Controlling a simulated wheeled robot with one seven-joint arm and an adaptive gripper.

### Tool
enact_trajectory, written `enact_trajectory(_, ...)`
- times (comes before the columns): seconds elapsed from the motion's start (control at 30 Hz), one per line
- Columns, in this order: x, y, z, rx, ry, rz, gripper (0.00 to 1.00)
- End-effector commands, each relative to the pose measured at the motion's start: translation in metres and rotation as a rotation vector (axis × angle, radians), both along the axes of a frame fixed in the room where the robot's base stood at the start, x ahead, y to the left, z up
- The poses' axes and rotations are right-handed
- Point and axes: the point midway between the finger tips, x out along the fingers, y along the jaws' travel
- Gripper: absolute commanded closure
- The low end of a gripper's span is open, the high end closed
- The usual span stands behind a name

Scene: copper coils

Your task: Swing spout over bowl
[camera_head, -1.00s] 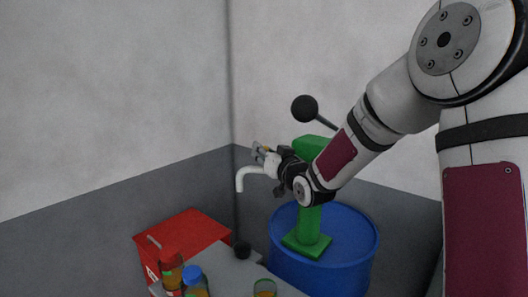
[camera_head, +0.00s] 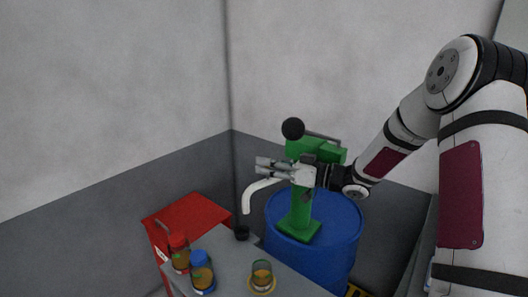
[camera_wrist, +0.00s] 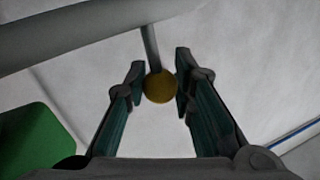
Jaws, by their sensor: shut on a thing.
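The green hand pump (camera_head: 302,205) stands on a blue drum (camera_head: 338,240). Its pale curved spout (camera_head: 262,186) reaches left, with its open end pointing down. In the picture that end is just above a small dark bowl-like cup (camera_head: 242,233) on the grey table; its height and true alignment are unclear. My gripper (camera_head: 264,164) is at the spout's upper side, fingers pointing left. In the wrist view my gripper (camera_wrist: 160,78) is closed around a brass ball knob (camera_wrist: 160,87) on a short dark stem, which meets a thick grey tube (camera_wrist: 80,30), apparently the spout.
The grey table (camera_head: 228,262) holds a red-capped jar (camera_head: 180,254), a blue-capped jar (camera_head: 202,272) and a glass with amber contents (camera_head: 262,274) on a yellowish dish. A red box (camera_head: 190,219) stands behind. The pump's black-knobbed lever (camera_head: 293,128) rises above my gripper.

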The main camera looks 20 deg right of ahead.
Motion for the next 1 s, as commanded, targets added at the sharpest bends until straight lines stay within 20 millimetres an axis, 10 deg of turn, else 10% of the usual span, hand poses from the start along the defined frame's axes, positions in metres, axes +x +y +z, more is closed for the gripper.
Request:
enact_trajectory(0.9, -0.023, -0.01, 0.001, 0.0, -0.004, 0.181, 1.0)
enact_trajectory(0.93, -0.023, -0.01, 0.001, 0.0, -0.004, 0.181, 0.73)
enact_trajectory(1.0, -0.023, -0.01, 0.001, 0.0, -0.004, 0.181, 0.57)
